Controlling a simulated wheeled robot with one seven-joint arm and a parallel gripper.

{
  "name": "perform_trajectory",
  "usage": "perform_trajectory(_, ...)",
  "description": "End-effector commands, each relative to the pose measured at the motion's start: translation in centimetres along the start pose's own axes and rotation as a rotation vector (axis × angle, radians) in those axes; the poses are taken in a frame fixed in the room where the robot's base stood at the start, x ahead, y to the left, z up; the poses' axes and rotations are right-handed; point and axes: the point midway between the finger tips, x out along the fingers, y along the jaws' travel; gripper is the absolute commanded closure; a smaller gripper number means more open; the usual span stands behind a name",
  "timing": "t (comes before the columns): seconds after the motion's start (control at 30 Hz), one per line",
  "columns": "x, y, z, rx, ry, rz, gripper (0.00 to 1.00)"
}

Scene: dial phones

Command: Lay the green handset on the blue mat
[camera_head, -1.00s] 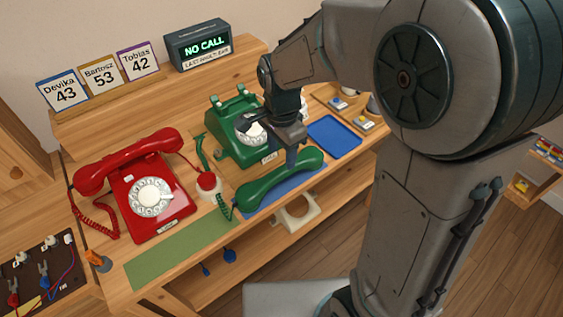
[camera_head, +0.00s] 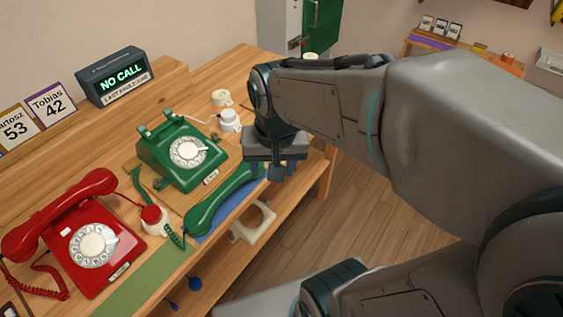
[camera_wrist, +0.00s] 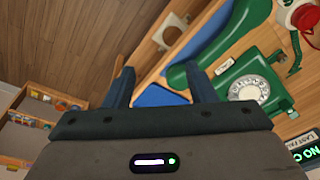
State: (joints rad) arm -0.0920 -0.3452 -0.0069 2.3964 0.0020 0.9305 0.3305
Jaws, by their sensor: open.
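The green handset (camera_head: 212,203) lies lengthwise on the blue mat (camera_head: 232,217), beside the green dial phone (camera_head: 180,155). A strip of the mat shows along the handset's near side. Its coiled green cord hangs at the left end. My gripper (camera_head: 270,172) is open and empty, just past the handset's right end. In the wrist view, the handset (camera_wrist: 232,38) is to the right of my open fingers (camera_wrist: 158,70), close to the right finger. The gripper hides part of the bench there, and the handset covers much of the mat.
A red phone (camera_head: 90,240) stands at left, with a green mat (camera_head: 150,280) in front. A white and red button (camera_head: 152,217) is beside the handset. A cream bracket (camera_head: 253,222) sticks out at the bench edge.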

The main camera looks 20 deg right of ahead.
Motion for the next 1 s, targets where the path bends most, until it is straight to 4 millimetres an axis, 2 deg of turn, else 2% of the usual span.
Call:
perform_trajectory(0.1,-0.2,1.7,1.5,-0.129,0.032,0.0,0.49)
perform_trajectory(0.23,-0.1,2.6,2.4,-0.216,0.05,0.002,0.49)
perform_trajectory(1.0,-0.1,2.8,2.6,-0.243,0.052,0.004,0.49)
